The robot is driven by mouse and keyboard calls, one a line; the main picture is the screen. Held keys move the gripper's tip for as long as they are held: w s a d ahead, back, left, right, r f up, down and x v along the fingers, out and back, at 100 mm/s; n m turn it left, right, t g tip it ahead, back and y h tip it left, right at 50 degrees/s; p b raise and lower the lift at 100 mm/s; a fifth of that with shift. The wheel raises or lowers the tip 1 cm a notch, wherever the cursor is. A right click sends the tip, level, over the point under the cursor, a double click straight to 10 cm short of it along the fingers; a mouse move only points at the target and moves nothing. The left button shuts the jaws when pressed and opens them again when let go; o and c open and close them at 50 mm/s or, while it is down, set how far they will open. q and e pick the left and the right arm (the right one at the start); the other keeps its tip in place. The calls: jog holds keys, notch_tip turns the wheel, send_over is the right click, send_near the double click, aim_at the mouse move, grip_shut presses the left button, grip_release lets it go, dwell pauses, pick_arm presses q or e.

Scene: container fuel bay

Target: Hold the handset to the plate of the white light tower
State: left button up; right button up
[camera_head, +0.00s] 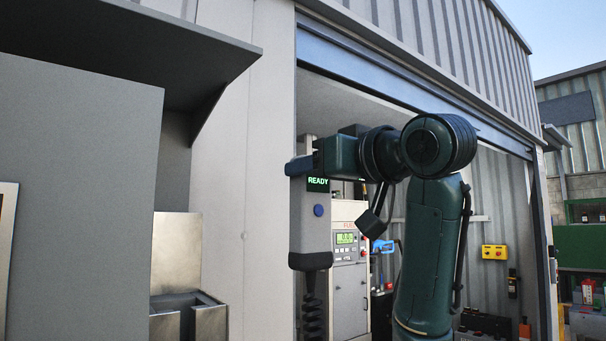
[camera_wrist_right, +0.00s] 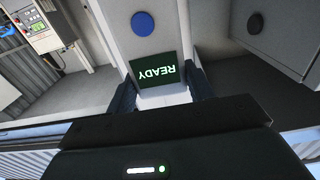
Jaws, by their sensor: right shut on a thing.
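The handset (camera_head: 311,230) is a grey block with a green READY display, a blue round button and a black coiled cord hanging from its lower end. My right gripper (camera_head: 301,167) is shut on its upper part, and the handset hangs upright in the air. In the right wrist view, the handset (camera_wrist_right: 170,45) sits between the two dark fingers of the gripper (camera_wrist_right: 163,88), its display reading READY. I cannot make out the white light tower or its plate in either view. My left gripper is not in view.
A fuel cabinet (camera_head: 349,290) with a green readout stands inside the open container behind the handset. A blue nozzle (camera_head: 382,246) is beside it. A yellow box (camera_head: 494,252) is on the container's inner wall. A grey panel (camera_head: 80,200) and a metal bin (camera_head: 188,312) stand at left.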

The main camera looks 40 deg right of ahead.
jog(key=shift+r+p, duration=2.25)
jog(key=shift+r, duration=0.65)
jog(key=shift+f, duration=0.1)
